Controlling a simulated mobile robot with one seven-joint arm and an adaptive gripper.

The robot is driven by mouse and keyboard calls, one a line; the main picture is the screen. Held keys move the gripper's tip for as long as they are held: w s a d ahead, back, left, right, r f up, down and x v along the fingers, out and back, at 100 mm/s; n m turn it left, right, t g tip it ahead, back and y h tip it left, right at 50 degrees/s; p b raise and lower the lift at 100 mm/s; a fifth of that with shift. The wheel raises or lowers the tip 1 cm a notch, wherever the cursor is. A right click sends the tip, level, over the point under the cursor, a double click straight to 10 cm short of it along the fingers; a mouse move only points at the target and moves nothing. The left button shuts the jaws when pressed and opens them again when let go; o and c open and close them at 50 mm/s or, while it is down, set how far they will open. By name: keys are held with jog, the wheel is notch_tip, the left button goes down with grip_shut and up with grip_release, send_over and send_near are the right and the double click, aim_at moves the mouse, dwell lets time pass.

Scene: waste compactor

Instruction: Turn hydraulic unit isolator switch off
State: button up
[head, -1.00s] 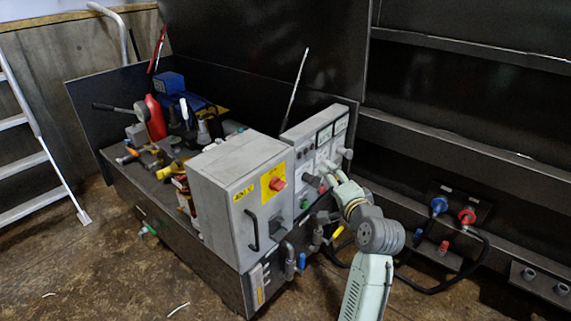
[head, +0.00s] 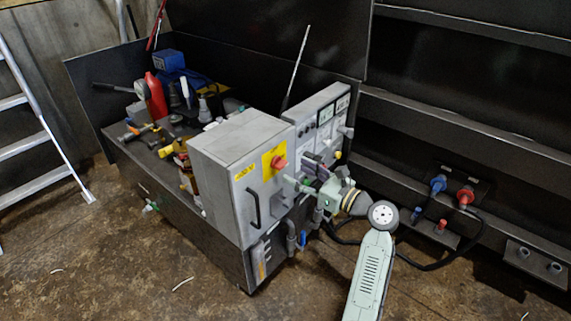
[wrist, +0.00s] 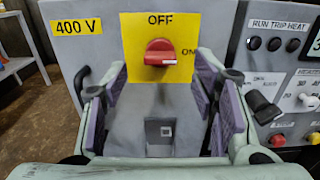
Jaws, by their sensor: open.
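The isolator switch is a red rotary knob (wrist: 160,53) on a yellow plate (wrist: 133,25) marked OFF at the top and ON at the right. Its grip looks roughly level, lying across towards the ON side. In the head view the red knob (head: 279,162) sits on the front of the grey cabinet (head: 222,178). My gripper (wrist: 162,72) is open and empty, with its purple-padded fingers spread left and right, below and either side of the knob. It faces the cabinet front in the head view (head: 305,173). Contact with the knob is not visible.
A black door handle (head: 252,208) is left of the gripper. A control panel (wrist: 277,80) with knobs and buttons stands close on the right. Pipes and a blue valve (head: 302,240) lie below. Tools cover the bench on the left.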

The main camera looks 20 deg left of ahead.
aim_at(284, 165)
jog(key=x, duration=0.5)
jog(key=shift+a+p, duration=0.1)
jog(key=shift+p, duration=0.2)
jog(key=shift+c, duration=0.5)
jog(key=c, duration=1.1)
